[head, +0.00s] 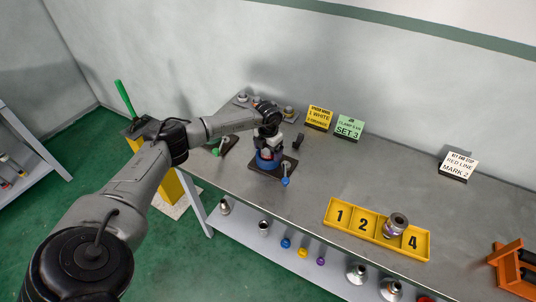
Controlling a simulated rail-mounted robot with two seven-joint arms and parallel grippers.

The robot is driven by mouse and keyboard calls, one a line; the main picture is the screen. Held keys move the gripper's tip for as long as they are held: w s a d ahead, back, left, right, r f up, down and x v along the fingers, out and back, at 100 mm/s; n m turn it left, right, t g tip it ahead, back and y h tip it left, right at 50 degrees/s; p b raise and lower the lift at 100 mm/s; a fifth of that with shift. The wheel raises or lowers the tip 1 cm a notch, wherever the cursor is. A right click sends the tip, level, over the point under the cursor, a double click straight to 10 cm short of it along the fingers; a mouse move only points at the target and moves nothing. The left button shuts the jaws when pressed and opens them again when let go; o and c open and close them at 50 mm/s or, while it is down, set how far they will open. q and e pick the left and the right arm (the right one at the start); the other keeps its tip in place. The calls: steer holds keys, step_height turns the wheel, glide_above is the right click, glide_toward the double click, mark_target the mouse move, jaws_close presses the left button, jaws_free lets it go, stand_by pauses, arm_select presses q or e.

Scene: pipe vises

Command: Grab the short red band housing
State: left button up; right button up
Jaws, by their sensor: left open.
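My left gripper (270,138) points down over a vise (268,162) with a blue body and a blue-ended handle on a dark base plate. Its jaws are open, close above or around what stands in the vise. A small reddish patch shows there between the gripper and the blue body. It may be the red band housing, but the hand hides most of it. Several small metal housings (242,98) stand at the back left of the bench; their bands are too small to read. My right gripper is out of view.
The grey bench (345,185) has free room in the middle. A yellow numbered tray (332,212) holds a metal housing (397,223). Sign cards (349,126) stand along the wall. An orange rack (511,272) is at right. Several parts sit on the lower shelf. A green-handled yellow stand (172,187) is at left.

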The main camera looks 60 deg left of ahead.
arm_select(q)
steer(key=shift+r, duration=0.1)
steer(key=c, duration=1.3)
